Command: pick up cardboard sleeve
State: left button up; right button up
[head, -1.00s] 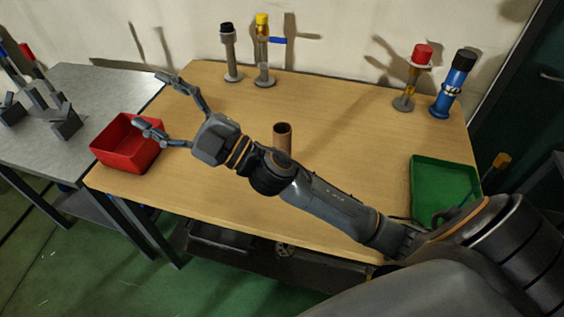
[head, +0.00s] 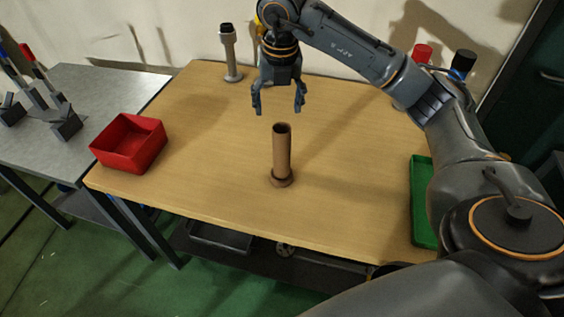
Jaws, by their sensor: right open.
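The cardboard sleeve (head: 282,154) is a brown open-topped tube standing upright near the middle of the wooden table, with a wider ring at its foot. My right gripper (head: 279,108) is open and empty, fingers pointing down. In the picture it is just above the sleeve's top, apart from it; its exact height and depth are hard to tell. My left gripper is not in view.
A red bin (head: 130,145) sits at the table's left edge, and a green tray (head: 423,205) at the right, partly behind my arm. A grey capped cylinder (head: 230,55) stands at the back. Red-capped (head: 422,54) and black-capped (head: 462,64) items are partly hidden. The table around the sleeve is clear.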

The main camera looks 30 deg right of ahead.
aim_at(281, 127)
jog(key=f, duration=0.2)
jog(key=f+p, duration=0.1)
jog(key=f, duration=0.2)
jog(key=w+d+f, duration=0.1)
jog(key=f, duration=0.2)
jog(key=shift+d+p, duration=0.1)
jog(key=shift+p, duration=0.2)
jog(key=f+p, duration=0.1)
jog(key=f, duration=0.1)
jog(key=f+p, duration=0.1)
jog(key=f, duration=0.2)
jog(key=shift+s+d, duration=0.1)
jog(key=shift+s, duration=0.1)
jog(key=shift+w+f, duration=0.1)
jog(key=shift+f, duration=0.2)
grip_shut()
